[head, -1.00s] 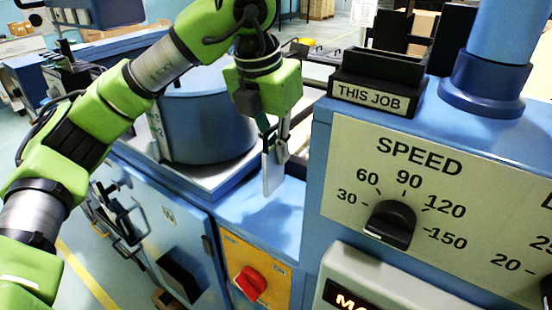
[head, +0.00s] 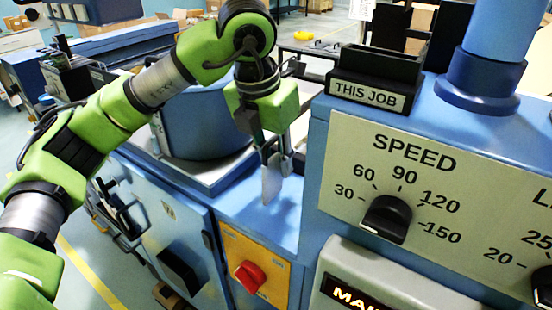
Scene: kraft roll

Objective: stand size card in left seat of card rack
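My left gripper (head: 279,160) hangs fingers-down left of the control panel, shut on a thin pale card (head: 271,182). The card points downward below the fingertips, turned partly edge-on; nothing printed on it can be read. A black rack (head: 378,68) labelled "THIS JOB" sits on top of the blue machine housing, to the right of and higher in the picture than the card. The card is clear of the rack. Its inside shows only in part, so I cannot tell its separate seats apart. My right gripper is not in view.
The panel with a black SPEED knob (head: 387,217) stands right of the card. A thick blue post (head: 483,60) rises right of the rack. A blue drum (head: 200,130) is behind my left gripper; a red switch (head: 250,276) is below the card.

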